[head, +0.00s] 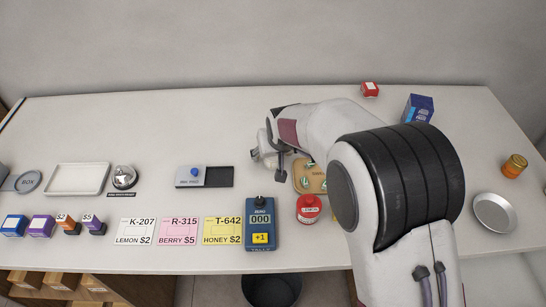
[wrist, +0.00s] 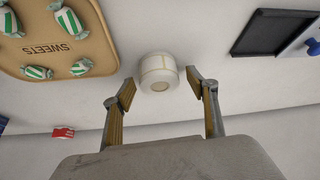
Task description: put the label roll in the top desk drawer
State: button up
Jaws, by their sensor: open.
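A white roll (wrist: 159,72), which looks like the label roll, stands on the white counter in the wrist view. My gripper (wrist: 160,80) is open, with one finger on each side of the roll's near end and gaps visible between fingers and roll. In the head view my gripper (head: 272,148) is over the middle of the counter, left of the sweets tray; the roll is not clearly distinguishable there. Wooden drawer fronts or boxes (head: 62,281) show under the counter's front edge at the lower left; I cannot tell which is the top desk drawer.
The beige sweets tray (wrist: 62,45) is close to the gripper, partly hidden by my arm in the head view. A black-and-grey tray (head: 219,177), price cards (head: 136,231), a tally counter (head: 262,222) and a red jar (head: 309,208) stand nearby. The counter's back left is clear.

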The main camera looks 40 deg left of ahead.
jog(key=c, duration=1.3)
jog(key=shift+r, duration=0.1)
jog(key=shift+c, duration=0.2)
jog(key=shift+r, duration=4.95)
